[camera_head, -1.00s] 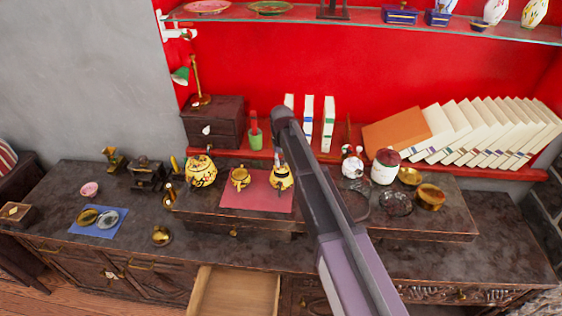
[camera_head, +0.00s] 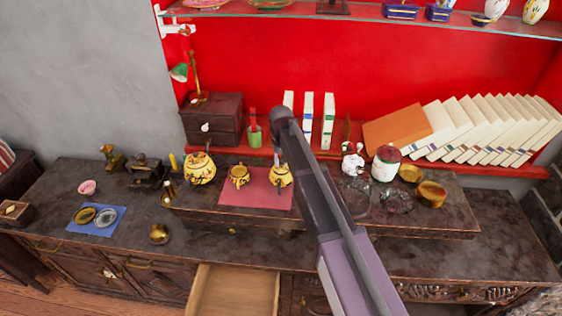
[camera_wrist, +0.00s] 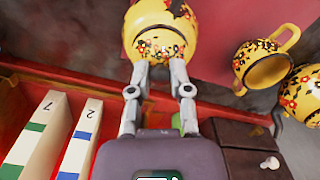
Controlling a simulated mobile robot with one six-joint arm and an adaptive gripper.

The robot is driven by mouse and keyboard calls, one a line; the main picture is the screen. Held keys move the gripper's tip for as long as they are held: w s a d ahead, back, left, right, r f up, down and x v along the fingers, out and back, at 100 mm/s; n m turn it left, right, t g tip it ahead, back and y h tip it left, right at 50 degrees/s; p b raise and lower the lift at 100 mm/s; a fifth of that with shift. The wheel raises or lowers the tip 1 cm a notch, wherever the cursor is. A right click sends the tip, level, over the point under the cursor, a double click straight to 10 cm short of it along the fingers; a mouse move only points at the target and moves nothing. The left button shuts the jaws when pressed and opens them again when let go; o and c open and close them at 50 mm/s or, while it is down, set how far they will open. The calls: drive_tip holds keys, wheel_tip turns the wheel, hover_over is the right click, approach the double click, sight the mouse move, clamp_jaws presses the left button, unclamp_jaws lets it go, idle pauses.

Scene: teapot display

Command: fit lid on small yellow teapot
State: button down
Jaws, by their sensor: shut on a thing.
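The small yellow teapot (camera_head: 279,178) has a dark floral pattern and stands on a red mat (camera_head: 250,200) on the raised shelf of the sideboard. In the wrist view the teapot (camera_wrist: 160,14) is at top centre. My gripper (camera_wrist: 159,68) is shut on the yellow patterned lid (camera_wrist: 158,48), which is at the teapot's top. I cannot tell whether the lid is fully seated. In the head view my gripper (camera_head: 281,160) is directly above the teapot and mostly hidden by my arm.
A yellow cup (camera_head: 239,175) stands left of the teapot, with a larger yellow teapot (camera_head: 200,170) beyond it. White books (camera_head: 328,122) stand behind. A white jar (camera_head: 385,166) and glass dishes (camera_head: 397,200) are to the right. A drawer (camera_head: 235,290) is open below.

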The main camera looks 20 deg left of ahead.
drive_tip(key=shift+f, duration=0.3)
drive_tip(key=shift+c, duration=2.4)
unclamp_jaws()
drive_tip(key=shift+r, duration=0.15)
